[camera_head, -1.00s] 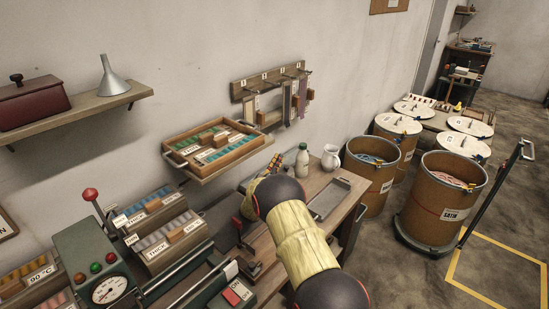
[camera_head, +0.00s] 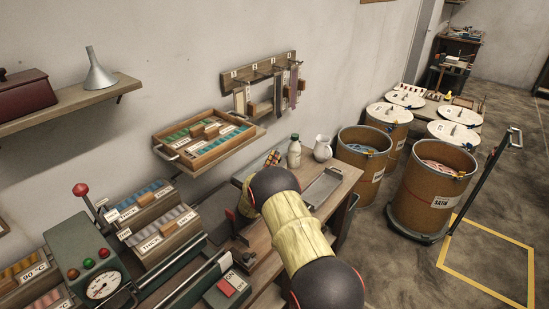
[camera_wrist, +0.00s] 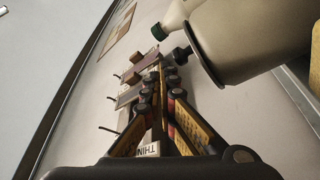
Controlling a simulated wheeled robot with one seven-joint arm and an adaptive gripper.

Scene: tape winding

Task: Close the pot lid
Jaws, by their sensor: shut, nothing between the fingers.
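My gripper (camera_wrist: 164,75) is shut and empty in the wrist view, its yellow-and-black fingers together at the tips. In the head view its fingers (camera_head: 273,158) show small beyond my arm, left of a bottle. In the wrist view a large pale rounded vessel (camera_wrist: 255,40), perhaps the pot, fills the upper right, beside and apart from the fingers. A dark knob (camera_wrist: 182,52) shows at its left edge. I cannot tell whether its lid is open. My arm hides part of the bench in the head view, and I cannot pick out the pot there.
A pale bottle (camera_head: 294,152) and a white jug (camera_head: 322,148) stand on the bench near a metal tray (camera_head: 322,187). A wall rack (camera_head: 262,70) with hooks and a wooden tray (camera_head: 205,140) are behind. Brown drums (camera_head: 430,190) stand right; open floor lies beyond.

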